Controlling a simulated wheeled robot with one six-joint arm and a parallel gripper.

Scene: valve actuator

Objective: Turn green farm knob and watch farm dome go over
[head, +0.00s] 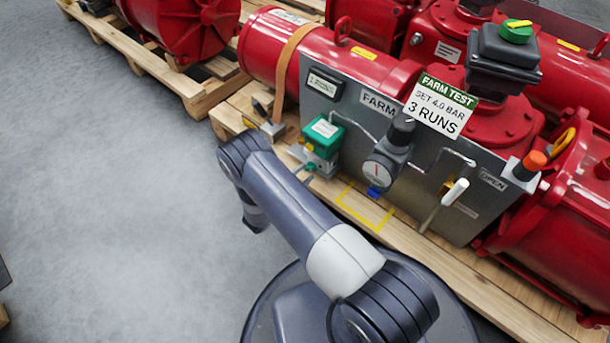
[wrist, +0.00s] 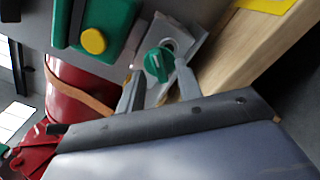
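The green knob (wrist: 158,64) sits on a grey metal block below the green box, and shows small in the head view (head: 311,167). My gripper (wrist: 159,68) is open, with one finger on each side of the knob in the wrist view; I cannot tell whether either finger touches it. The farm dome (head: 516,32), green with a yellow bar, sits on the black box (head: 503,58) on the red actuator at upper right. The FARM TEST sign (head: 439,105) reads "SET 4.0 BAR, 3 RUNS".
The green box (head: 325,135) with a yellow button (wrist: 93,41) is close beside my gripper. A gauge (head: 378,171), a white-handled lever (head: 455,192) and an orange-capped part (head: 532,162) stand along the grey panel (head: 345,100).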

